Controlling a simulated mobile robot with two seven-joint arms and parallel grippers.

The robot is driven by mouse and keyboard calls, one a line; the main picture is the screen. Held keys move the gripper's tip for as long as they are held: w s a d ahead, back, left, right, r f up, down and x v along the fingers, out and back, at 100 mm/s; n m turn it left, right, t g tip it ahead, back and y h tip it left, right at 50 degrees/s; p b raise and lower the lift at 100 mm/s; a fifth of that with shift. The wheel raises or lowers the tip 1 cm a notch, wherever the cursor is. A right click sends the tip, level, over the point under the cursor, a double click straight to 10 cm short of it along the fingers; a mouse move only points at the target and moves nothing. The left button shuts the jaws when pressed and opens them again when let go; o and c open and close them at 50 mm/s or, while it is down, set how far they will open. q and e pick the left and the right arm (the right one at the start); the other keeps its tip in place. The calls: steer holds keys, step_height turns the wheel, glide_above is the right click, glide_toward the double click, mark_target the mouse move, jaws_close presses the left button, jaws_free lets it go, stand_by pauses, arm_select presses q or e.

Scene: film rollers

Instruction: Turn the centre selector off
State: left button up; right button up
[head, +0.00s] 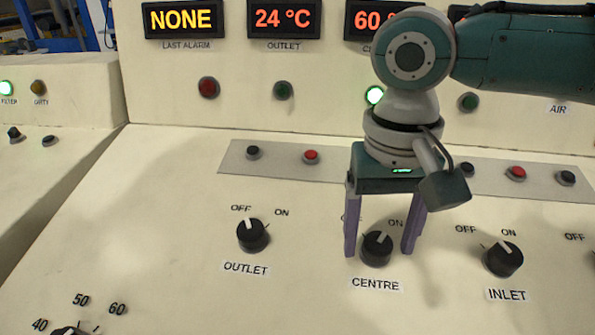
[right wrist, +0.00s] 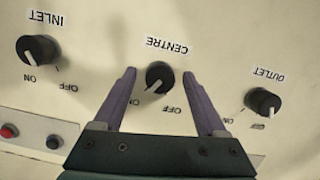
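The centre selector (head: 376,250) is a round black knob with a white pointer line, above the CENTRE label. Its pointer leans up and right, toward ON; its OFF label is mostly hidden behind a finger. My right gripper (head: 379,249) points down over it, open, with one purple finger on each side of the knob. In the right wrist view the knob (right wrist: 159,77) sits between the fingertips, with visible gaps on both sides. Its pointer there is toward the lower left, away from the OFF label. My left gripper is not in view.
The OUTLET selector (head: 253,236) stands to the left and the INLET selector (head: 503,259) to the right. A grey strip (head: 232,160) with red and black buttons runs behind my gripper. A lit green lamp (head: 375,95) and displays are on the upright panel.

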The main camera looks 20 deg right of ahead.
jaws_close()
steer(key=shift+r+n+p, duration=0.25)
steer(key=shift+n+p, duration=0.05)
steer(key=shift+p, duration=0.5)
steer(key=n+p, duration=0.2)
steer(key=p, duration=0.1)
steer(key=shift+n+h+p, duration=0.3)
steer(key=shift+n+h, duration=0.1)
steer(key=n+h+p, duration=0.1)
steer(key=n+p, duration=0.1)
steer(key=n, duration=0.2)
steer(key=shift+a+p, duration=0.1)
steer(key=shift+p, duration=0.3)
steer(key=shift+f+n+h+p, duration=0.15)
steer(key=shift+n+p, duration=0.25)
steer(key=shift+n, duration=0.65)
steer(key=shift+f+n+h+p, duration=0.1)
steer(key=shift+n+h+p, duration=0.25)
steer(key=shift+n, duration=0.7)
steer(key=shift+o, duration=0.4)
jaws_free()
